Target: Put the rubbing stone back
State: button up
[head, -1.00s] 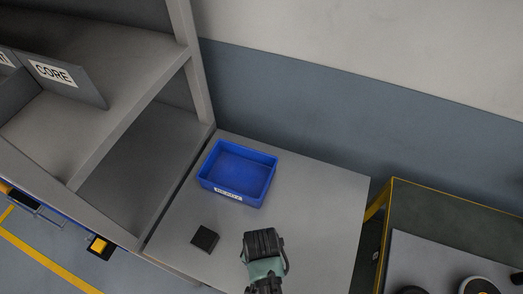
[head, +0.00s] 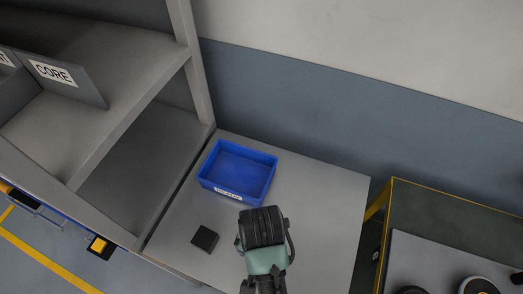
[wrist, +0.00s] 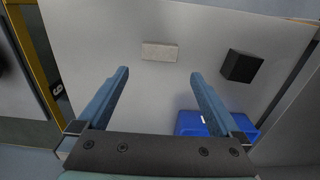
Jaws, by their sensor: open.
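A pale, speckled rectangular block (wrist: 159,52), which looks like the rubbing stone, lies flat on the grey table, seen in the wrist view. My gripper (wrist: 160,76) is open and empty. The block lies ahead of the fingertips, between their lines and apart from them. In the head view my gripper (head: 262,228) is over the table in front of the blue bin (head: 212,190), and the pale block is not visible there. The bin looks empty and has a white label too small to read; it also shows in the wrist view (wrist: 190,122), partly behind the right finger.
A black block (head: 205,238) lies left of my gripper in the head view and right of the pale block in the wrist view (wrist: 242,66). A grey shelf unit (head: 193,90) borders the table's left. A yellow-edged cart (head: 440,205) stands at right.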

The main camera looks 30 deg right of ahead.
jog(key=shift+r, duration=0.9)
jog(key=w+r+n+t+h, duration=0.15)
jog(key=w+r+t, duration=0.45)
jog(key=w+r, duration=0.6)
jog(key=w+r+n+t+h, duration=0.1)
jog(key=w+r+n+t, duration=0.2)
jog(key=w+r+t, duration=0.85)
jog(key=s+a+r+n+t, duration=0.1)
jog(key=a+r+n+t, duration=0.15)
jog(key=r, duration=1.15)
jog(key=s+a+r+n+t, duration=0.1)
jog(key=s+a+r, duration=0.15)
jog(key=r, duration=1.05)
jog(key=s+a+r+n+t+y, duration=0.2)
jog(key=s+a+r+t, duration=0.2)
jog(key=s+r, duration=0.5)
notch_tip(320, 180, up, 6)
jog(key=shift+a+r+t, duration=0.15)
jog(key=shift+a+t, duration=0.05)
jog(key=shift+t, duration=1)
